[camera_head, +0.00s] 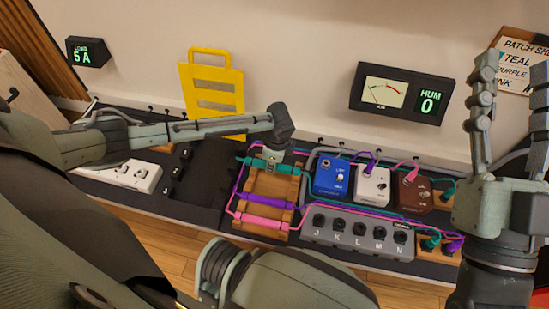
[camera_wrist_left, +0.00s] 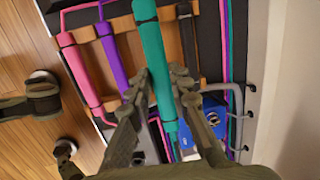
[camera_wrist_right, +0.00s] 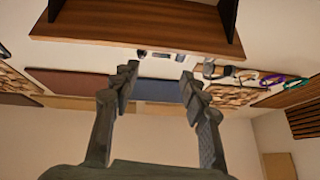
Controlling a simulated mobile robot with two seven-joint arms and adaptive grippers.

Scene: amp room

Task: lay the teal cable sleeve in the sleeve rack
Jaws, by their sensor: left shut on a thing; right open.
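The wooden sleeve rack (camera_head: 284,190) stands on the dark board, with a purple sleeve (camera_head: 262,201) and a pink sleeve (camera_head: 262,222) lying across it. The teal cable sleeve (camera_wrist_left: 151,48) is at the rack's far end, and it also shows in the head view (camera_head: 280,168). My left gripper (camera_wrist_left: 160,77) is shut on the teal sleeve, with one finger on each side. I cannot tell whether the sleeve touches the rack. My right gripper (camera_head: 512,85) is open and empty, raised at the right with its fingers pointing up.
Blue (camera_head: 331,176), white (camera_head: 371,185) and brown (camera_head: 412,192) pedals stand right of the rack. A grey switch box (camera_head: 360,234) with letters is in front of them. A yellow slotted piece (camera_head: 213,90) and a hum meter (camera_head: 402,92) are at the wall. Thin coloured cables run between these things.

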